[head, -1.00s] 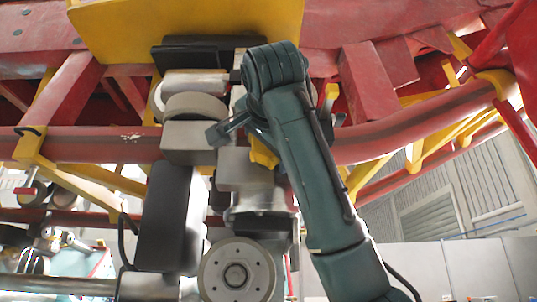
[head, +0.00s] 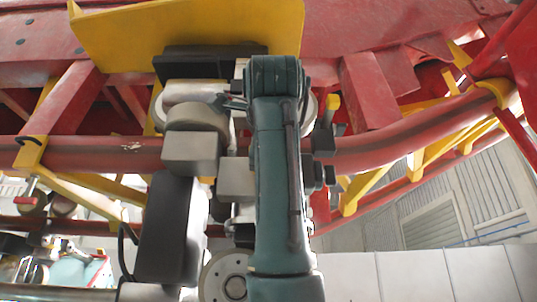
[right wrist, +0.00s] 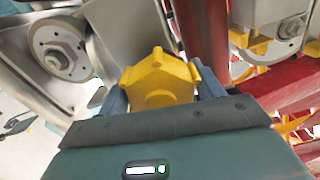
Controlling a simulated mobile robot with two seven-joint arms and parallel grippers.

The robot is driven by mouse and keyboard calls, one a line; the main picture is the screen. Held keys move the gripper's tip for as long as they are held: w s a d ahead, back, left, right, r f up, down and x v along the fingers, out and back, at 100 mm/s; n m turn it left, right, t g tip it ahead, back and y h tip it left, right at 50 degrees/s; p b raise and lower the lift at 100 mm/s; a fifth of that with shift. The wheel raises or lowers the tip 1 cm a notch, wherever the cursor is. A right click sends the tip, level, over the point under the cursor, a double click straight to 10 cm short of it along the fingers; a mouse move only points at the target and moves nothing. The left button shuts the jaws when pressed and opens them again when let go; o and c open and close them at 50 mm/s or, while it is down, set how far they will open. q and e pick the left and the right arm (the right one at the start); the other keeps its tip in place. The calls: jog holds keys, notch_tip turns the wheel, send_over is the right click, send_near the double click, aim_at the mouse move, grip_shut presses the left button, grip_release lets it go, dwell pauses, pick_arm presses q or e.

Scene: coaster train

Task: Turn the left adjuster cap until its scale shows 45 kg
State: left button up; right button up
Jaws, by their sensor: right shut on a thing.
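In the right wrist view a yellow lobed adjuster cap (right wrist: 160,80) sits between the two fingers of my right gripper (right wrist: 162,92). The gripper is shut on it, with one finger at each side. In the head view my right arm stands almost upright in front of the grey wheel unit and hides the cap and most of the gripper. I cannot see a readable scale in either view. My left gripper is not in view.
A red track tube (head: 380,143) runs across behind my arm, with a yellow plate (head: 190,30) above. Grey wheel blocks (head: 190,150) and a dark box (head: 170,230) stand close left of the arm. Another yellow piece (head: 333,102) is just to its right.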

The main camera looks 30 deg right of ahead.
jog(key=shift+m, duration=0.8)
pick_arm(q)
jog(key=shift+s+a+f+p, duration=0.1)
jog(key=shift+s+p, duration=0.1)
jog(key=shift+p, duration=0.15)
pick_arm(e)
jog(key=shift+m, duration=0.3)
jog(key=shift+f, duration=0.1)
jog(key=o, duration=1)
jog(key=shift+s, duration=0.1)
